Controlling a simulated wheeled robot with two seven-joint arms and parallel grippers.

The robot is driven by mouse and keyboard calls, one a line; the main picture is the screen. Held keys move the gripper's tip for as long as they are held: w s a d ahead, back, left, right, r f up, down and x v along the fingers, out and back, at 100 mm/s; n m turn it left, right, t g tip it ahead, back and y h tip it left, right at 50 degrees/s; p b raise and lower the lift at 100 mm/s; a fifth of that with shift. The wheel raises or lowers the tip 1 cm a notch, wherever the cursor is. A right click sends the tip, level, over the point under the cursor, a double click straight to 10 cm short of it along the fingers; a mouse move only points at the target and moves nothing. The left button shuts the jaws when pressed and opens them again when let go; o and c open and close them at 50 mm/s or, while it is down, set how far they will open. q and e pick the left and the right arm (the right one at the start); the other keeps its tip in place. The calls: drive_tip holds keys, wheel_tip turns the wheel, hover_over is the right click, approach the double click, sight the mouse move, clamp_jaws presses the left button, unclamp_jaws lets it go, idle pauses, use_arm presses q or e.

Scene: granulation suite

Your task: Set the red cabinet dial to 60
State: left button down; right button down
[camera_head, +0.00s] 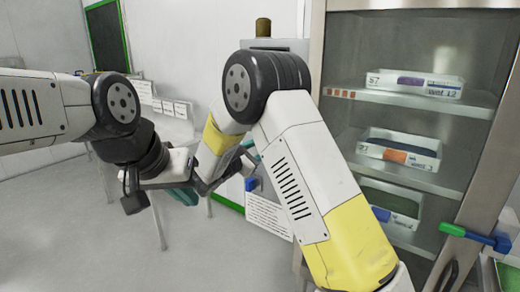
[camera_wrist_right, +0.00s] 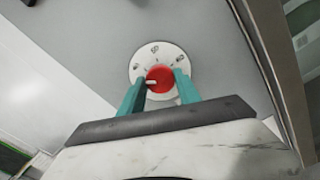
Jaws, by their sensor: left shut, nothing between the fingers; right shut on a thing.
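In the right wrist view the red dial (camera_wrist_right: 160,78) sits on a round white scale plate (camera_wrist_right: 154,50) on a grey panel. Its white pointer mark faces left in that picture. The scale's numbers are too small to read. My right gripper's teal fingers (camera_wrist_right: 160,92) are shut on the dial, one on each side. In the head view the dial is hidden behind my right arm. My left gripper (camera_head: 183,194) is in front of the left arm's wrist, shut and empty, close to my right wrist.
A glass-fronted cabinet (camera_head: 318,95) with labelled trays (camera_head: 414,84) on shelves stands at the right, with a green and blue handle (camera_head: 474,237). A printed sheet (camera_head: 268,214) hangs below a blue part (camera_head: 251,184). Small white cards (camera_head: 168,107) stand at the back left. Floor at lower left is clear.

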drive_tip(key=m, duration=2.8)
drive_tip(key=shift+a+f, duration=0.1)
drive_tip(key=shift+f, duration=0.05)
drive_tip(key=shift+m, duration=0.4)
drive_tip(key=c, duration=0.9)
unclamp_jaws()
drive_tip(key=shift+o, duration=0.2)
